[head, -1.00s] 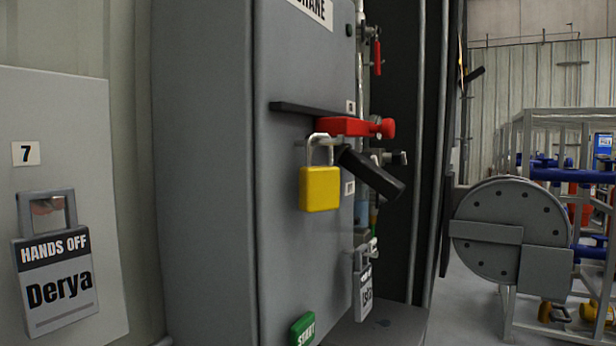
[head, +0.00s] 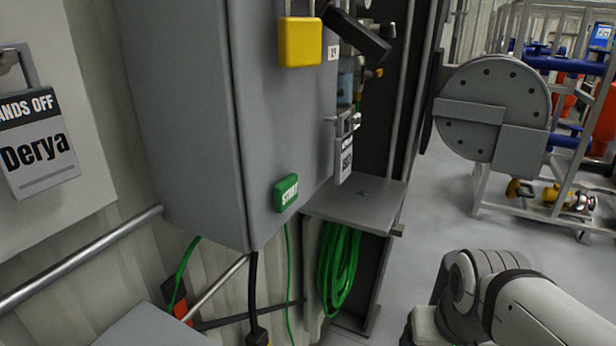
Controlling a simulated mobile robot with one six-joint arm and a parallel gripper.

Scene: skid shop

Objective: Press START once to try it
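The green START button (head: 286,192) is on the side face of a grey cabinet (head: 185,120), near its lower edge. It shows whole, with white lettering. A yellow padlock (head: 300,42) hangs higher on the same face, its top cut off by the picture edge. Part of my arm shows at the bottom right, well apart from the button. My gripper is not in view. I cannot tell from this view whether the button is pressed in.
A small grey shelf (head: 355,203) juts out right of the button, with a green coiled cable (head: 338,268) below. A tag lock (head: 345,160) hangs above the shelf. A round grey flange (head: 495,108) stands on a frame at right. The floor (head: 415,235) between is clear.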

